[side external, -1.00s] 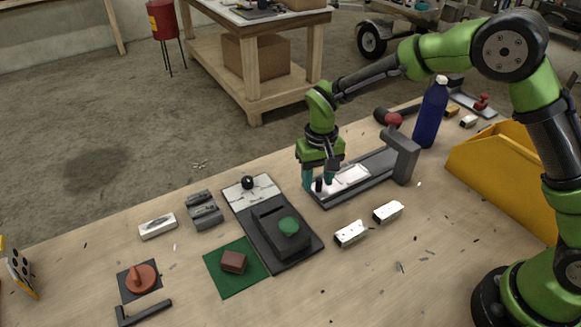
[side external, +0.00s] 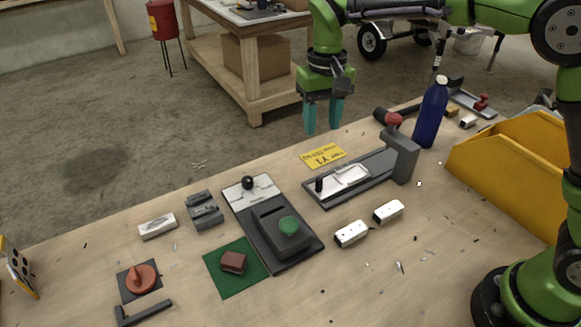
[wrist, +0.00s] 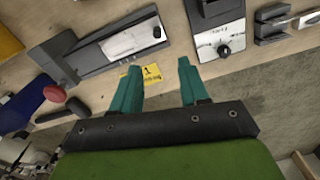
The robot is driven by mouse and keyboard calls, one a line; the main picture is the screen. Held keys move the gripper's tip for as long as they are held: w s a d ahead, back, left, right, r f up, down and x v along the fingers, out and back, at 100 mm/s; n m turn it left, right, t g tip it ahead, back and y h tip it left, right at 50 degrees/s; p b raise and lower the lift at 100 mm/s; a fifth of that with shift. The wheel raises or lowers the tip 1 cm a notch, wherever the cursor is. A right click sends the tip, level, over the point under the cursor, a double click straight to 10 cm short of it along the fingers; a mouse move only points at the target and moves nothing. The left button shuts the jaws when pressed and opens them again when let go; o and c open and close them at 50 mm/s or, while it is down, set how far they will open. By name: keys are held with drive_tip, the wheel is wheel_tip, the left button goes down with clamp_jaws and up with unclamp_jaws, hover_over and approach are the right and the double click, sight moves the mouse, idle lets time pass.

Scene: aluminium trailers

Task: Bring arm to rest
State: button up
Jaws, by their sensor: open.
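My gripper (side external: 323,116) hangs in the air above the back edge of the wooden bench, its two teal fingers pointing down and spread apart with nothing between them. In the wrist view the open fingers (wrist: 156,85) also show empty, with the bench's edge and the floor behind them. My green and black arm is raised, its upper links cut off by the top of the side view.
Below my gripper lie a yellow label (side external: 323,156) and a grey slide fixture (side external: 350,178) with a red knob. A blue bottle (side external: 430,113) and a yellow bin (side external: 510,170) stand at right.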

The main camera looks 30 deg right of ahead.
drive_tip(key=s+d+r+t, duration=0.1)
drive_tip(key=s+d+t, duration=0.1)
drive_tip(key=s, duration=0.5)
drive_tip(key=s+d+r+m+t+y, duration=0.1)
drive_tip(key=s+d+r+t, duration=0.1)
drive_tip(key=s+d, duration=0.3)
drive_tip(key=s+d+r+t+y, duration=0.1)
drive_tip(key=s+d+r+t, duration=0.1)
drive_tip(key=s, duration=0.7)
drive_tip(key=shift+s+d+m+t, duration=0.15)
drive_tip(key=shift+d+m+t, duration=0.35)
drive_tip(key=shift+d, duration=0.4)
